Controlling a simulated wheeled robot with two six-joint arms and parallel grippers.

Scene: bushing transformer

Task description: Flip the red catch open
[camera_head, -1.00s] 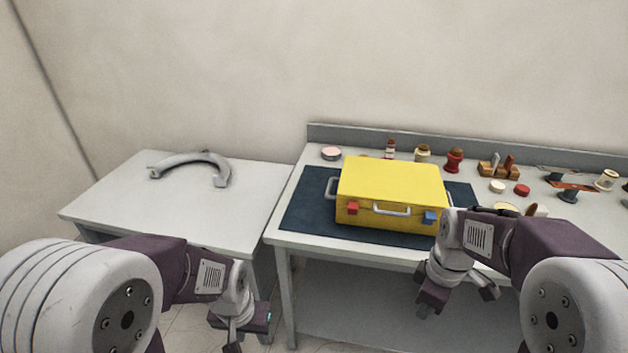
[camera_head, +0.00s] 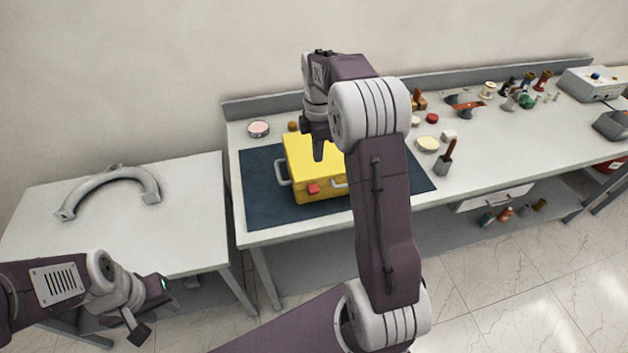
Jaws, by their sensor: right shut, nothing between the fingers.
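The yellow case (camera_head: 303,150) sits on a dark blue mat (camera_head: 262,205) on the workbench, with its lid down. The red catch (camera_head: 313,189) is on the front face, near its left side. The handle (camera_head: 340,184) shows only in part, and the blue catch is hidden behind my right arm. My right gripper (camera_head: 318,154) is shut and empty, pointing down above the case. In the picture its tip is above the red catch and apart from it. My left gripper (camera_head: 150,309) is open and empty, low at the left, in front of the side table.
A grey curved handle part (camera_head: 108,184) lies on the left side table (camera_head: 185,215). A pink-topped round tin (camera_head: 258,129) stands behind the case. Bushings, small parts and a brush holder (camera_head: 443,165) stand along the bench to the right.

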